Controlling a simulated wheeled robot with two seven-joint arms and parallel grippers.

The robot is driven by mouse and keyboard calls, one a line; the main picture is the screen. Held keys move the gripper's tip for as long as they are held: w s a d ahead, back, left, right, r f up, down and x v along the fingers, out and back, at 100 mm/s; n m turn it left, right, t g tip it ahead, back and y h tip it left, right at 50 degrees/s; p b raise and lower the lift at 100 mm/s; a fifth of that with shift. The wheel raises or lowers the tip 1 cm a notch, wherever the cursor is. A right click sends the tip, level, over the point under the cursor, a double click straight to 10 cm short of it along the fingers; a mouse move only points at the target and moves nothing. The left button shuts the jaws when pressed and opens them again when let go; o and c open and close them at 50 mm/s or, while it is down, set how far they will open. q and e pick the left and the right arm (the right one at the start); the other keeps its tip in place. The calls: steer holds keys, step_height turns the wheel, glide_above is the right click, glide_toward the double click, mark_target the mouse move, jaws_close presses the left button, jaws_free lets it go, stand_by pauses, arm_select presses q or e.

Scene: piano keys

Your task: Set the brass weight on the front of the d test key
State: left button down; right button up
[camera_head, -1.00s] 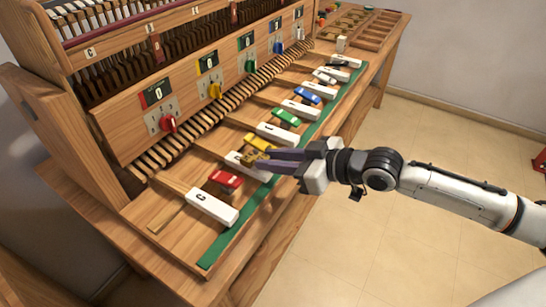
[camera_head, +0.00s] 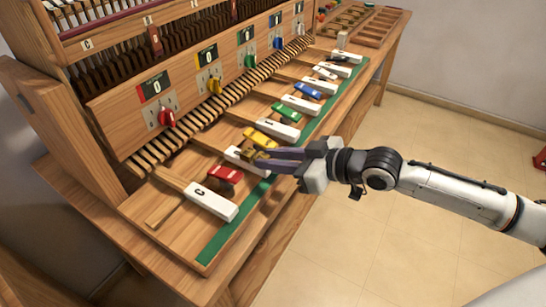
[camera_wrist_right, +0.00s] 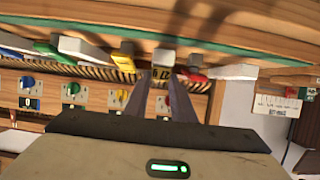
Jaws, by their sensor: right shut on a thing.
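The brass weight (camera_head: 251,156) is a small gold block between the fingertips of my right gripper (camera_head: 259,155). The gripper is shut on it, and the weight also shows between the fingers in the right wrist view (camera_wrist_right: 161,73). It is at the white key (camera_head: 235,153) between the red and yellow keys, which I take as the d test key. The weight and fingers cover part of that key and its letter. I cannot tell whether the weight touches the key top. My left gripper is not in view.
The red key (camera_head: 226,175) and the white C key (camera_head: 213,201) lie on the near side. The yellow key (camera_head: 261,138) lies on the far side. A green strip (camera_head: 232,226) runs along the bench front. Panels with coloured knobs (camera_head: 167,118) stand behind the keys.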

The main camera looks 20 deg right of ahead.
steer(key=shift+f, duration=0.55)
steer(key=o, duration=1.1)
steer(key=shift+s+d, duration=0.1)
steer(key=v, duration=1)
steer(key=s+a+f+m+h, duration=0.2)
steer(key=s+f, duration=0.3)
steer(key=f, duration=0.4)
steer(key=s+a+f+m+g+h, duration=0.1)
steer(key=s+a+f+h, duration=0.1)
steer(key=s+f, duration=0.4)
steer(key=s+a+f+m+g+h, duration=0.1)
steer(key=s+f, duration=0.5)
steer(key=f, duration=0.8)
steer(key=shift+a+f+m+h, duration=0.2)
steer(key=shift+a+m+h, duration=0.3)
steer(key=shift+a+m, duration=0.35)
